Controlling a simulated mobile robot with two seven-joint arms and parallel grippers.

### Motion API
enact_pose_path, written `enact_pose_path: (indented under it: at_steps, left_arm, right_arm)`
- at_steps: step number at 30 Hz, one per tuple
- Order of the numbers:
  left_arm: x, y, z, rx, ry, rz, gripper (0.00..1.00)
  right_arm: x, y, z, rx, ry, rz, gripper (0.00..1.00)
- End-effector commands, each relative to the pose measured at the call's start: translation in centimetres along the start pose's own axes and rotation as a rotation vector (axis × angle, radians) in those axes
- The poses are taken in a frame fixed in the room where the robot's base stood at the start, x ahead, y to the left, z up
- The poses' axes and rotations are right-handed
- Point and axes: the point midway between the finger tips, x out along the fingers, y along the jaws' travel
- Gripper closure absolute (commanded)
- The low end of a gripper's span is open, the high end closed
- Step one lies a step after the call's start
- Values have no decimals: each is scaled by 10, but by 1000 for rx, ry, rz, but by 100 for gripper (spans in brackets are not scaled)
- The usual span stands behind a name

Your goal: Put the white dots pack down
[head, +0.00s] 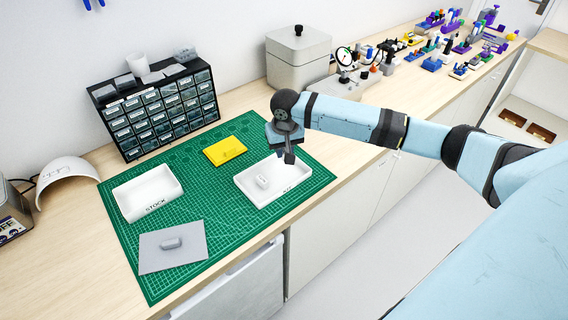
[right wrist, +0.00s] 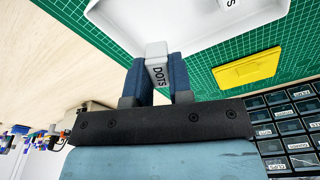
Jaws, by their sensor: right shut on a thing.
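My right gripper (head: 287,156) points down over the back right part of a white tray (head: 285,197). It is shut on the white dots pack (right wrist: 157,66), whose "DOTS" label shows between the two dark blue fingers in the right wrist view. In the head view the pack is mostly hidden by the gripper. A small white pack (head: 263,182) sits inside the tray, to the left of the gripper. In the right wrist view the held pack overlaps the tray's rim (right wrist: 115,30); I cannot tell whether it touches. My left gripper is not in view.
A green cutting mat (head: 222,227) carries a white STOCK tray (head: 148,193), a yellow plate (head: 225,151) and a grey plate (head: 172,258) with a grey piece. A drawer cabinet (head: 160,118) and a lidded grey box (head: 298,58) stand behind. The tray's right half is clear.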

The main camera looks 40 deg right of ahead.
Motion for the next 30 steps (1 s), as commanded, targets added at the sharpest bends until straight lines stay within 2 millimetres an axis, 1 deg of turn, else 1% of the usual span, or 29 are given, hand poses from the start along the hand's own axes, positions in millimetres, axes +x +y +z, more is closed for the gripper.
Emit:
enact_pose_path:
  at_steps: [1,3,8,10,16,18,24,28,29,30]
  left_arm:
    - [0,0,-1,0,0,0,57]
    - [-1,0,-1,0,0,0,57]
    - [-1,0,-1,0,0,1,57]
    - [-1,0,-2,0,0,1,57]
    - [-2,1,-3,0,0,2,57]
    - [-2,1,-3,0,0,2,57]
    - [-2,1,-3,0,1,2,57]
    - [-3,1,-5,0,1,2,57]
    - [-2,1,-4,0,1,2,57]
    - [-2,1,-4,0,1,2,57]
  right_arm:
    - [8,0,1,0,-2,1,100]
    - [16,0,2,1,-2,1,100]
    - [26,0,3,0,-1,-1,100]
    - [33,0,4,1,-2,1,100]
    - [61,0,8,0,-1,0,100]
    - [64,0,8,0,0,0,100]
    - [64,0,8,0,0,0,100]
    - [67,0,8,0,-1,0,100]
    - [67,0,8,0,0,0,73]
    - [67,0,8,0,0,0,64]
